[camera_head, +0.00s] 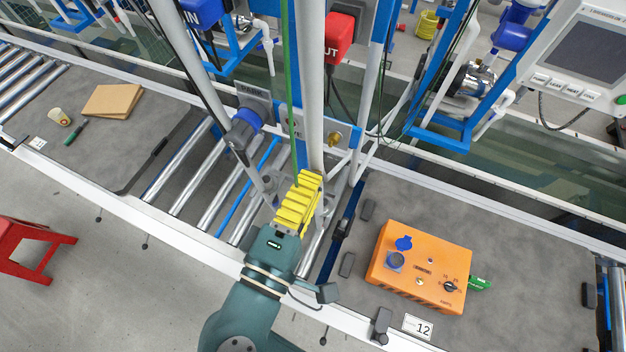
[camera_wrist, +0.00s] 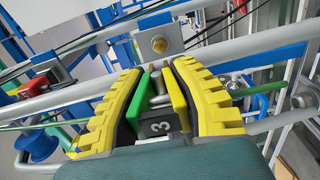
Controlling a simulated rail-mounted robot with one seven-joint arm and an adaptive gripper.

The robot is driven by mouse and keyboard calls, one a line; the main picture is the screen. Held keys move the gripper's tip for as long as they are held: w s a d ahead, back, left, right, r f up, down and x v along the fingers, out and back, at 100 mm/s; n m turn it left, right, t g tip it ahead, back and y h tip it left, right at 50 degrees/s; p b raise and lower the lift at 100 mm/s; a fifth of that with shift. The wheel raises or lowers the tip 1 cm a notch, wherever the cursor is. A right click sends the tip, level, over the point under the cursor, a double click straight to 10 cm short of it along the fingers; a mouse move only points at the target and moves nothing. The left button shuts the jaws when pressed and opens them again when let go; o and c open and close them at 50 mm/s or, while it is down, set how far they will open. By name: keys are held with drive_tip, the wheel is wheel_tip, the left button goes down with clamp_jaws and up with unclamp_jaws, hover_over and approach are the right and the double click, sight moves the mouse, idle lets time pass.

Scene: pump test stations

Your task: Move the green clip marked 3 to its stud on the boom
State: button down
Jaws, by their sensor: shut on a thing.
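My gripper (camera_head: 299,200) has yellow ribbed fingers and reaches up to the uprights between the two work surfaces. In the wrist view my gripper (camera_wrist: 160,78) is shut on the green clip (camera_wrist: 177,98). The stud (camera_head: 333,139) also shows in the head view, on the blue boom (camera_head: 300,123) behind the gripper. The fingers hide the clip in the head view.
Grey pipes, a PARK holder (camera_head: 250,100) and a thin green cable (camera_head: 288,80) crowd the gripper. An orange test box (camera_head: 420,268) sits on the right surface by a 12 label. Bare rollers (camera_head: 210,185) lie to the left. A red stool (camera_head: 30,245) stands on the floor.

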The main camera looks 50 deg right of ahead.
drive_tip(key=shift+d, duration=0.1)
drive_tip(key=shift+x, duration=2.85)
drive_tip(key=shift+w+d, duration=0.25)
drive_tip(key=shift+d, duration=0.25)
drive_tip(key=c, duration=0.9)
unclamp_jaws()
drive_tip(key=shift+o, duration=0.2)
drive_tip(key=shift+a, duration=0.1)
approach(332, 142)
drive_tip(key=v, duration=0.4)
drive_tip(key=shift+s, duration=0.1)
